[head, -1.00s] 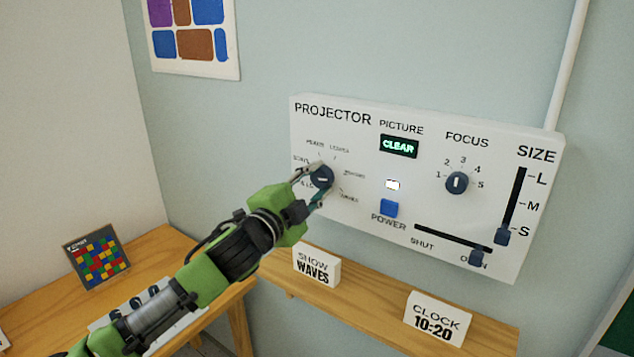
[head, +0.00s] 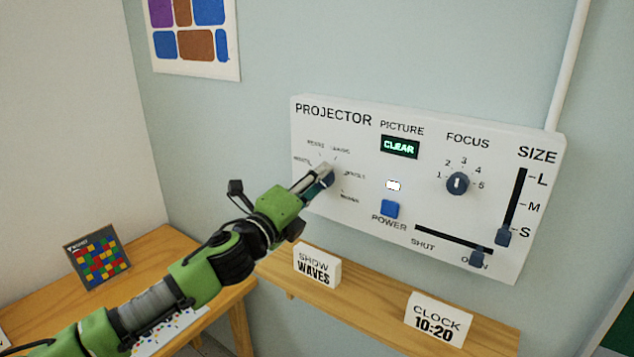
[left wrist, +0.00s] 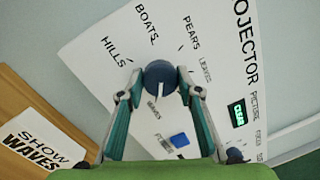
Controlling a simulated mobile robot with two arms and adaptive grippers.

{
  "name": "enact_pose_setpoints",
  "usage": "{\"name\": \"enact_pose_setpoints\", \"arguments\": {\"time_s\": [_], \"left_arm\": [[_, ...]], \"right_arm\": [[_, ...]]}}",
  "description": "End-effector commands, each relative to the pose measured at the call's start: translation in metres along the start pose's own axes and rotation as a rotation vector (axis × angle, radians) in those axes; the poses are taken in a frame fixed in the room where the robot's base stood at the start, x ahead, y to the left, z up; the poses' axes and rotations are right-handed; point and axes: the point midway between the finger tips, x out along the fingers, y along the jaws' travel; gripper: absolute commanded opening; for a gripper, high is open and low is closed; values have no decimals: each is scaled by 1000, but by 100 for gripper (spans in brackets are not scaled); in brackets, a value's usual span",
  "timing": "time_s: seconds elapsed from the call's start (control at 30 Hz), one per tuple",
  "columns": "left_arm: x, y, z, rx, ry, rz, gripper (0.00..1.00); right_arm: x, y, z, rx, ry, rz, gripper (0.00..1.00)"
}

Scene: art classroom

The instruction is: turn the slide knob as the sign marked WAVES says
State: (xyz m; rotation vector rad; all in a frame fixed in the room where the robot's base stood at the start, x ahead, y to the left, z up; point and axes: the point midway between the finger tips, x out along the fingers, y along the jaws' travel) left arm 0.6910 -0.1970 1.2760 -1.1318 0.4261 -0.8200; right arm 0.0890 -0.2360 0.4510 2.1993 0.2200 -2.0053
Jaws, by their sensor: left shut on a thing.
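The slide knob (head: 329,179) is a round dark blue knob on the left part of the white projector panel. It also shows in the left wrist view (left wrist: 160,75), ringed by picture names such as HILLS, BOATS, PEARS, LEAVES and WAVES. Its pale pointer line lies on the lower side in that view, roughly toward WAVES (left wrist: 154,108). My left gripper (head: 322,177) is shut on the knob, one finger on each side; it shows in the left wrist view too (left wrist: 160,83). The sign reading SHOW WAVES (head: 316,266) stands on the shelf below. My right gripper is out of view.
The panel also has a green CLEAR display (head: 399,146), a blue power button (head: 389,208), a focus knob (head: 457,183), a size slider (head: 502,235) and a shutter slider (head: 478,258). A CLOCK 10:20 sign (head: 438,318) stands on the wooden shelf (head: 375,307).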

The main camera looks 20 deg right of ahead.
Motion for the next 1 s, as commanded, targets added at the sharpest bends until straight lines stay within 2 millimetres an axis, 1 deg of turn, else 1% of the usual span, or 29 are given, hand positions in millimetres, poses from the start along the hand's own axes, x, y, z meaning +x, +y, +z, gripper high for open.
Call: {"name": "enact_pose_setpoints", "arguments": {"time_s": [0.23,0.67,0.7,0.73,0.77,1.0], "left_arm": [[0,1,0,55,3,-2,11],[0,1,0,65,4,-4,11],[0,1,0,65,4,-3,38],[0,1,0,65,4,-4,45],[0,1,0,65,4,-4,49],[0,0,0,63,4,-4,49]], "right_arm": [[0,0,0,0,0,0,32],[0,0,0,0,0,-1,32],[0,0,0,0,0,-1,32],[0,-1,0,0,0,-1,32],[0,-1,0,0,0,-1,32],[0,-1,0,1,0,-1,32]]}}
